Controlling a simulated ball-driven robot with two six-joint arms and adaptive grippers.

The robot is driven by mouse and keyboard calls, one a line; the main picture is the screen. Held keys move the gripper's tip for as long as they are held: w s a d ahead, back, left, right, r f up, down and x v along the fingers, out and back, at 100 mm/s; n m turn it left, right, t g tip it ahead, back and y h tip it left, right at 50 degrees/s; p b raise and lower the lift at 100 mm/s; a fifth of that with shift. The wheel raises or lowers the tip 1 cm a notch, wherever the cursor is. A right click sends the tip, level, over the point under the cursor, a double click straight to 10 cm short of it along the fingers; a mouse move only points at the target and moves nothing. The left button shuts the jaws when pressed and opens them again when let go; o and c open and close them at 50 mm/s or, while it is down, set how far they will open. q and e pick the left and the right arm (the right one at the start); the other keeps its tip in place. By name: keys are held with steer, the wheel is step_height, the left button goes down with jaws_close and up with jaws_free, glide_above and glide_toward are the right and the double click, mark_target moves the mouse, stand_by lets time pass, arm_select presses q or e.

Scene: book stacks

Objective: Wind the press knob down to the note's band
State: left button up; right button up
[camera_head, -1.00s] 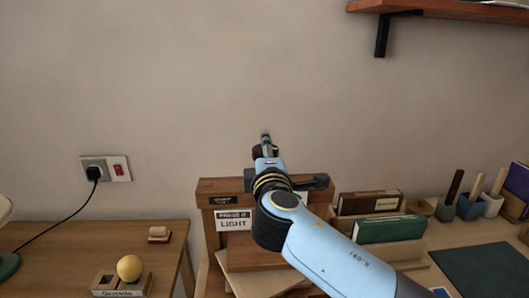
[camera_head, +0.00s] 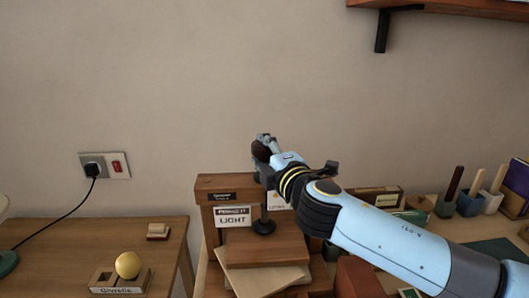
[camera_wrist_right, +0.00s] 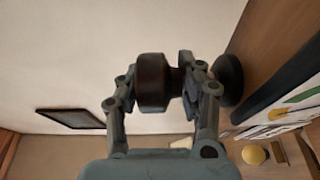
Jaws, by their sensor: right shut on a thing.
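The wooden press (camera_head: 215,188) stands on the desk below the middle of the head view. Its dark round knob (camera_head: 260,152) sits above the top beam. My right gripper (camera_head: 266,143) is shut on the knob; the right wrist view shows the dark knob (camera_wrist_right: 152,82) between its two fingers. The black press foot (camera_head: 263,226) hangs above a stack of books and boards (camera_head: 262,258). A white card (camera_head: 233,217) on the press front reads "LIGHT". A second note (camera_head: 277,201) is partly hidden by my arm. My left gripper is not in view.
A side table (camera_head: 160,235) at left holds a yellow ball (camera_head: 128,265) in a wooden holder. A wall socket (camera_head: 105,166) with a plugged cord is above it. Books and small pots (camera_head: 470,203) stand at right. A shelf (camera_head: 440,6) hangs at upper right.

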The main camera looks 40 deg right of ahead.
steer(key=shift+w+r, duration=0.15)
steer(key=shift+r, duration=0.4)
steer(key=o, duration=1)
steer(key=shift+f, duration=0.15)
steer(key=shift+f, duration=0.1)
steer(key=shift+s, duration=0.2)
steer(key=shift+s+a+f, duration=0.15)
steer(key=shift+s, duration=0.15)
steer(key=v, duration=1.1)
steer(key=shift+s, duration=0.1)
